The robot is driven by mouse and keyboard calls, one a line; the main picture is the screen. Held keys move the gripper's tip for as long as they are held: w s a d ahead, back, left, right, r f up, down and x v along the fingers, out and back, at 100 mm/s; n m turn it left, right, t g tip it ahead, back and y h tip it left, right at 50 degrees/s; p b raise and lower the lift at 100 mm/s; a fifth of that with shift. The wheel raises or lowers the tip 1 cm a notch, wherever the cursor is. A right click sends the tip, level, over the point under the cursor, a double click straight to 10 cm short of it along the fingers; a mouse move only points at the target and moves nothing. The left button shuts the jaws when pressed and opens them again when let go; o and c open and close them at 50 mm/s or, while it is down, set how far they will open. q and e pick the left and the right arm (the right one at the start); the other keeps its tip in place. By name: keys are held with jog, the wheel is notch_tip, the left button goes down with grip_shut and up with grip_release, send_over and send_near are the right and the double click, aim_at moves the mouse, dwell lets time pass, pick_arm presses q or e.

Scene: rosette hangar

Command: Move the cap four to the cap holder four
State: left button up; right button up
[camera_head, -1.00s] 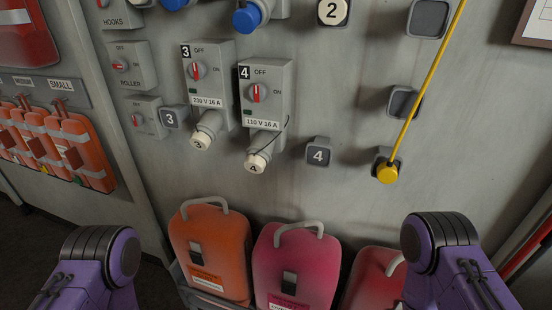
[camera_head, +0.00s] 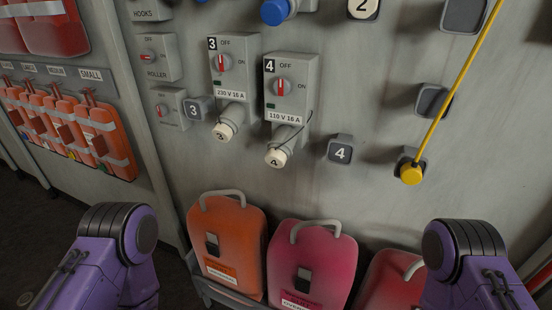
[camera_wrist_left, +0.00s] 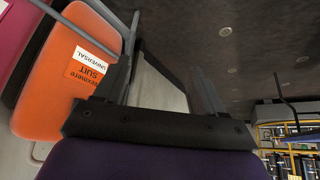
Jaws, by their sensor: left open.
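Cap four (camera_head: 277,157) is cream-coloured and marked 4. It sits on the angled outlet below switch box 4 (camera_head: 291,88), with a thin dark cord running from it up beside the box. Cap holder four (camera_head: 340,150) is a small grey block marked 4 on the wall, to the right of the cap and apart from it. My left gripper (camera_wrist_left: 165,62) shows in the left wrist view, open and empty, near an orange suit case (camera_wrist_left: 70,75). In the head view only my purple arm links show, low at both sides; my right gripper is out of frame.
Cap three (camera_head: 223,132) and holder three (camera_head: 199,109) are left of cap four. A yellow cord ends in a yellow cap (camera_head: 411,174) at right. Orange (camera_head: 232,225) and pink (camera_head: 318,250) cases stand below. The wall around holder four is clear.

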pick_arm(q)
jog(key=w+d+r+m+t+b, duration=0.1)
jog(key=w+d+r+t, duration=0.25)
jog(key=w, duration=0.35)
jog(key=w+d+r+m+t+b, duration=0.1)
jog(key=w+d+r+t+b, duration=0.1)
jog(key=w+r, duration=0.3)
jog(key=w+d+r+m+t+b, duration=0.1)
jog(key=w+d+r+t, duration=0.15)
jog(key=w, duration=0.55)
jog(key=w+d+r+t+y+b, duration=0.1)
jog(key=r+t, duration=0.3)
jog(key=r, duration=0.8)
jog(key=w+d+r+t+y+b, duration=0.2)
jog(key=w+d+r+t, duration=0.2)
jog(key=r, duration=0.8)
